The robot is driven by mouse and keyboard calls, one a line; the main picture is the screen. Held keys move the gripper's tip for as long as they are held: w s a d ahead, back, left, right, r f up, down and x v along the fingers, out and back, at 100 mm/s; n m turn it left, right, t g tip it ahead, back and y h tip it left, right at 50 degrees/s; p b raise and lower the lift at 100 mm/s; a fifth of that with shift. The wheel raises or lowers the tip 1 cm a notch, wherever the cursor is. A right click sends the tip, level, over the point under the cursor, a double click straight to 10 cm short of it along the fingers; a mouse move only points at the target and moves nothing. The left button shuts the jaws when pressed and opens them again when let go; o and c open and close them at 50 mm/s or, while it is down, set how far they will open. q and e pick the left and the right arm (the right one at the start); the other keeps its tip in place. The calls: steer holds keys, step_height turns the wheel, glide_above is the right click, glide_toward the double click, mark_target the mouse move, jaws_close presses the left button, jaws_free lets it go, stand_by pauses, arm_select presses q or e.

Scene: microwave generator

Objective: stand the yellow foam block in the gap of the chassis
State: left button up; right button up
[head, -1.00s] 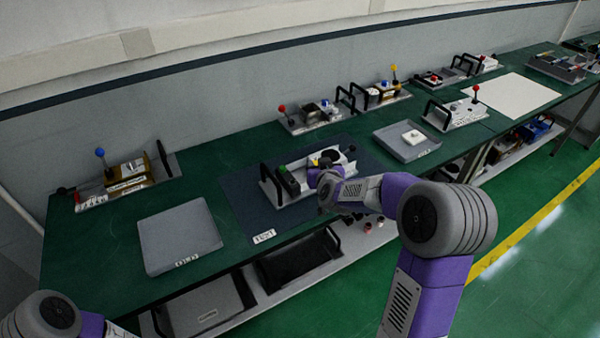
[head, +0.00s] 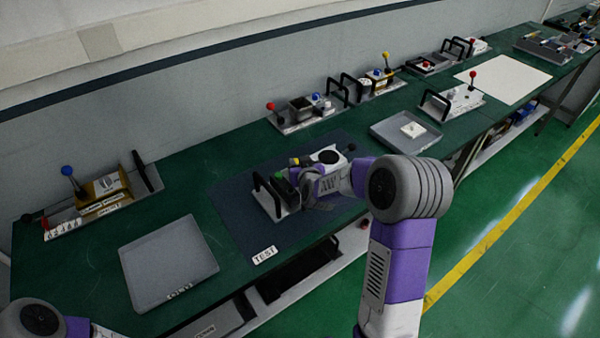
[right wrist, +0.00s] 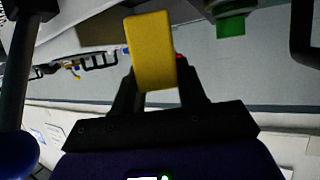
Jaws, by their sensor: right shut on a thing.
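The chassis (head: 288,209) sits on the dark blue mat, with black handles, a green block and a round black part showing. My right gripper (head: 306,182) is over its near side and hides its middle, including the gap. In the right wrist view the right gripper (right wrist: 156,80) is shut on the yellow foam block (right wrist: 151,45), which stands out lengthwise from the fingers, slightly tilted. A green piece (right wrist: 231,25) shows apart from it, to the right. In the head view a small yellow patch shows beside the green block. My left gripper is out of view; only its arm shows at lower left.
A grey tray (head: 168,262) lies left of the mat (head: 235,218), bare. Another grey tray (head: 384,130) with a white piece (head: 412,130) is to the right. Other chassis with coloured knobs stand along the wall and at far left.

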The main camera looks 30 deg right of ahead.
step_height(320, 180, down, 3)
steer(key=shift+s+r+b, duration=0.1)
steer(key=shift+b, duration=0.2)
steer(key=shift+f, duration=0.25)
steer(key=shift+f, duration=0.1)
steer(key=o, duration=0.7)
